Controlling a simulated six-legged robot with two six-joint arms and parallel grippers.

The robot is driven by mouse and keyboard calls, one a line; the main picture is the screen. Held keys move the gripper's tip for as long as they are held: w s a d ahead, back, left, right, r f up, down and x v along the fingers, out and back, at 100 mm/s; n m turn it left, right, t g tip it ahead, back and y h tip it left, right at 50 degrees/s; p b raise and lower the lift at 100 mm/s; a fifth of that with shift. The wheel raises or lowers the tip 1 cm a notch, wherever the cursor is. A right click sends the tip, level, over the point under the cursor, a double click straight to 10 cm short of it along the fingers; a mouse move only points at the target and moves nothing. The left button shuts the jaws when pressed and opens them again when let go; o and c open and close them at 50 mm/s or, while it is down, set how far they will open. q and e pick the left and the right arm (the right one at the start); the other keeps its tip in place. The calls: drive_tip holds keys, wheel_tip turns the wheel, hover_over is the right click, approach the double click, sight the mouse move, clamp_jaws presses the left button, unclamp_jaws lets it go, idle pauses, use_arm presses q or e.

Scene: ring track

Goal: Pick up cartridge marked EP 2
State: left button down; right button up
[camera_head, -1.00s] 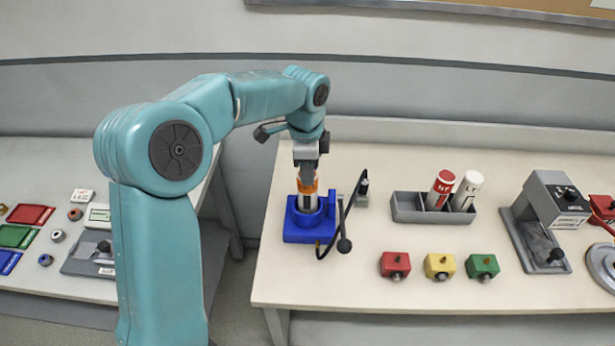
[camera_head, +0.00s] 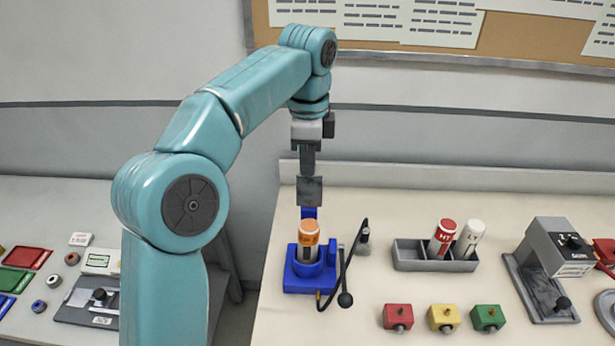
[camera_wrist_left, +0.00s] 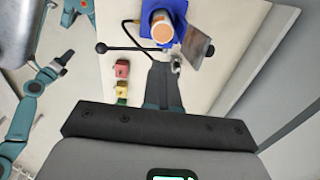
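An orange-topped cartridge (camera_head: 309,236) stands upright in a blue holder (camera_head: 300,282); I cannot read its marking. In the left wrist view the same cartridge (camera_wrist_left: 162,27) shows its round end, inside the blue holder (camera_wrist_left: 180,8). My left gripper (camera_head: 309,191) points down above the cartridge, apart from it, with nothing seen held. Its fingers overlap in the head view, so their spacing is unclear. In the left wrist view a grey finger plate (camera_wrist_left: 195,49) shows beside the cartridge. My right gripper is not in view.
A black lever (camera_head: 346,268) stands right beside the holder. A grey rack (camera_head: 410,258) holds a red cartridge (camera_head: 442,237) and a white one (camera_head: 468,240). Red (camera_head: 397,317), yellow (camera_head: 444,317) and green (camera_head: 488,317) blocks sit near the front. A grey press (camera_head: 548,265) stands right.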

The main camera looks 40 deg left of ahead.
use_arm(q)
drive_tip(key=shift+w+r, duration=0.15)
drive_tip(key=shift+r, duration=0.05)
drive_tip(key=shift+c, duration=2.3)
unclamp_jaws()
drive_tip(key=shift+s+r, duration=0.1)
drive_tip(key=shift+s, duration=0.1)
drive_tip(key=shift+o, duration=0.4)
drive_tip(key=shift+w, duration=0.15)
